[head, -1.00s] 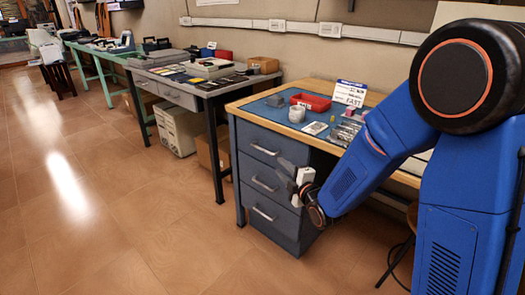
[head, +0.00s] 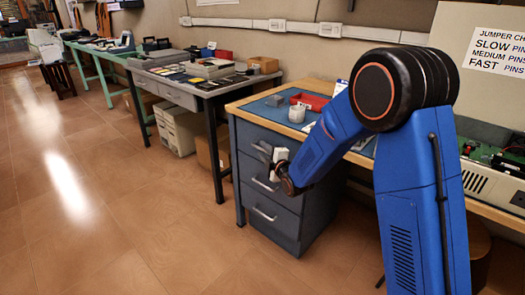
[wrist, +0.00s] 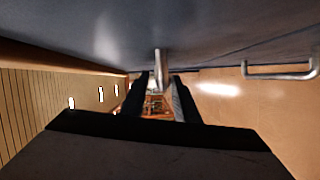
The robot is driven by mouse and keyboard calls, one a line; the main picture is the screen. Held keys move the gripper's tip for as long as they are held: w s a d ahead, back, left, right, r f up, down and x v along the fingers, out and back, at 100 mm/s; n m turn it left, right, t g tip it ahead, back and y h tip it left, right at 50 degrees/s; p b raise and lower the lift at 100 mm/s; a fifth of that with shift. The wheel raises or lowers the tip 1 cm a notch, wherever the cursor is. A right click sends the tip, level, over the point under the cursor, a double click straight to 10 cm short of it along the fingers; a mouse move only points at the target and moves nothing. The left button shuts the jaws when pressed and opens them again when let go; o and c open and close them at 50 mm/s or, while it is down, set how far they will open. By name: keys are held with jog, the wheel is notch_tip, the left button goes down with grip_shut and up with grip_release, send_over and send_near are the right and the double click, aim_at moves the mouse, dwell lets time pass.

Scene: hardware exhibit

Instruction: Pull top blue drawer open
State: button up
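The top blue drawer (head: 247,135) is the uppermost of three in the cabinet under the wooden-topped bench, and it looks shut. Its metal handle (head: 261,149) is partly covered by my gripper (head: 270,157), which is at the handle's right part. In the wrist view, the gripper's dark fingers (wrist: 161,98) stand apart, with a metal handle (wrist: 160,66) showing in the gap between them. Contact with either finger cannot be made out. The blue-grey drawer front (wrist: 90,35) fills the top of that view.
The middle drawer's handle (head: 264,185) and bottom drawer's handle (head: 263,214) are below. A red tray (head: 310,101) and grey block (head: 297,114) lie on the bench. A grey table (head: 190,88) stands left. The tiled floor (head: 140,220) before the drawers is clear.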

jog(key=shift+w+a, duration=0.3)
jog(key=shift+w, duration=0.25)
grip_shut()
jog(key=s+a, duration=1)
jog(key=s, duration=0.2)
jog(key=s+a, duration=1)
jog(key=s, duration=0.3)
jog(key=shift+s, duration=0.3)
jog(key=shift+f, duration=0.1)
grip_release()
